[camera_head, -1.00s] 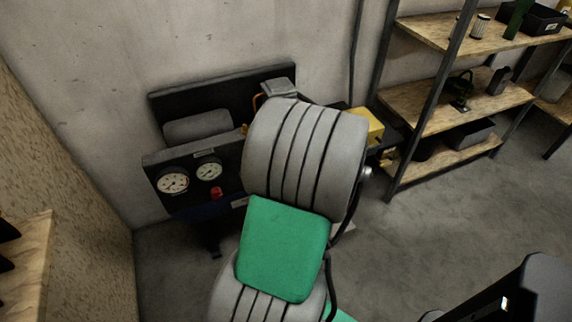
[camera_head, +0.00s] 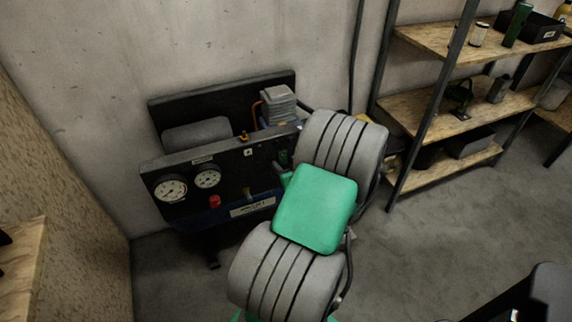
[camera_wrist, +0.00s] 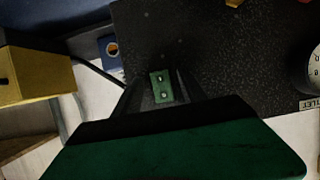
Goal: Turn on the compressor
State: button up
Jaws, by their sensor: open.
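The compressor (camera_head: 228,170) stands against the wall in the head view, with a black front panel, two white gauges, a red knob (camera_head: 214,201) and a grey motor block behind. In the wrist view the black panel (camera_wrist: 225,55) fills the upper right. A small green switch plate (camera_wrist: 162,87) with two round spots shows on it. My gripper (camera_wrist: 158,85) is open in front of the panel, its dark fingers on either side of the switch plate in the picture. I cannot tell whether they touch it. In the head view my arm hides the panel's right end.
A yellow box (camera_wrist: 32,76) is at the left of the wrist view, with a blue part (camera_wrist: 110,52) beside the panel. A shelf rack (camera_head: 450,95) stands right of the compressor. A wooden board (camera_head: 60,150) is at left.

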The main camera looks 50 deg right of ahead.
jog(key=shift+c, duration=0.3)
grip_shut()
